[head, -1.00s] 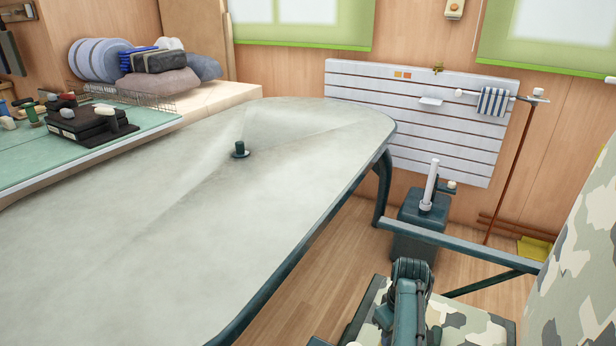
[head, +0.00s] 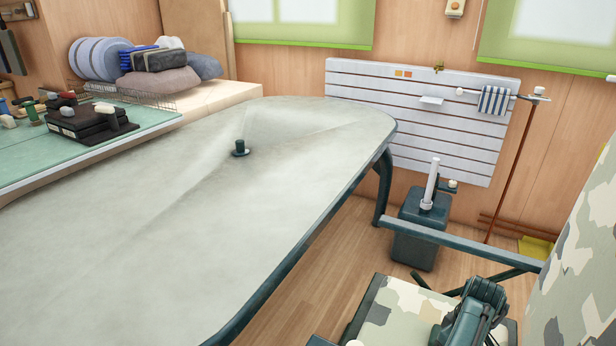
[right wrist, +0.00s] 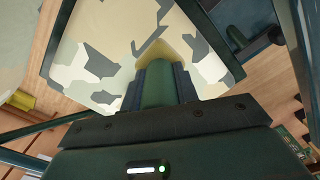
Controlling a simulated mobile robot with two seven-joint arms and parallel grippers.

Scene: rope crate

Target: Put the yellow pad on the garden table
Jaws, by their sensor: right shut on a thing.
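The garden table (head: 330,150) is a large pale grey-green top with a short dark stub near its middle; its top is otherwise bare in the head view. My left gripper is not in view.
A camouflage-patterned chair (head: 575,270) stands at the right. A dark box with a white upright (head: 420,225) is on the floor by the slatted wall board (head: 390,120). A yellow object (head: 536,247) lies near the wall. A green-topped counter (head: 130,145) holds tools at the left.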

